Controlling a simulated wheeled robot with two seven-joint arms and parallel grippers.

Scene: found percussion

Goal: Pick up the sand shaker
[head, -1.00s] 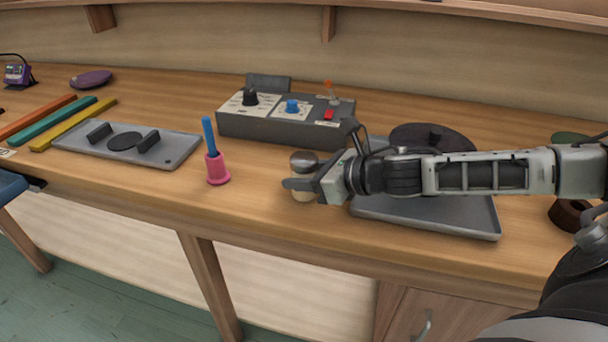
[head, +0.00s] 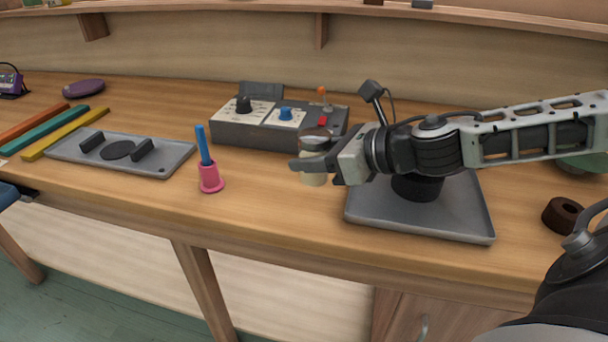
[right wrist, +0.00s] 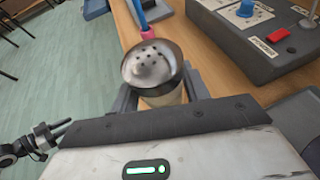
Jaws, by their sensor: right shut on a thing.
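The sand shaker has a cream body (head: 314,179) and a rounded metal cap (head: 316,133). My right gripper (head: 312,164) is shut around its upper body and holds it upright, a little above the bench by its look. In the right wrist view the cap with its holes (right wrist: 150,64) sits between the two fingers (right wrist: 163,97). The fingers hide part of the body.
A grey control box (head: 265,134) stands close behind the shaker. A pink holder with a blue handle (head: 210,179) stands to its left. A grey tray (head: 455,225) lies under my right forearm, and another tray (head: 178,157) lies farther left. Bare bench shows in front.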

